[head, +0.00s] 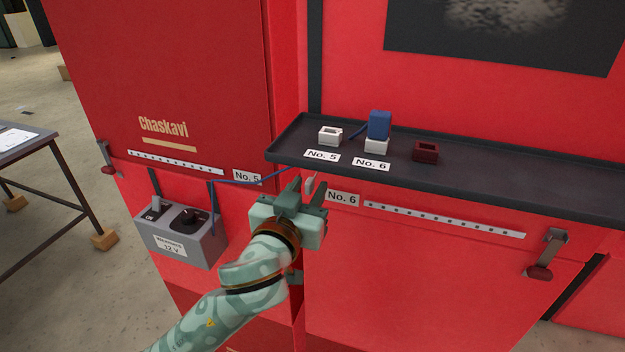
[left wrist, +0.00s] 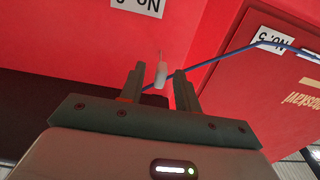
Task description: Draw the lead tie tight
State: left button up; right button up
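A small pale tag (head: 309,185), apparently the lead tie's pull end, hangs just below the shelf's left front corner. It also shows in the left wrist view (left wrist: 161,74). My left gripper (head: 306,191) is open below it. In the left wrist view the tag stands upright between the fingertips (left wrist: 158,80), with gaps on both sides. The blue lead (head: 228,181) runs from the grey 12 V box (head: 187,237) across the red panel towards the shelf. In the wrist view the lead passes behind the fingers. A loop around the lead cannot be made out. My right gripper is out of view.
The dark shelf (head: 500,185) has a raised rim close above my gripper. It carries a white No. 5 socket (head: 330,136), a blue plug (head: 379,125) on the white No. 6 socket (head: 376,146), and a dark red block (head: 425,151). Latches (head: 546,255) jut from the panel.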

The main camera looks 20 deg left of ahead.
pick_arm(q)
jog(key=s+p, duration=0.5)
jog(key=s, duration=1)
jog(key=shift+a, duration=0.3)
jog(key=shift+p, duration=0.3)
dwell(0.4)
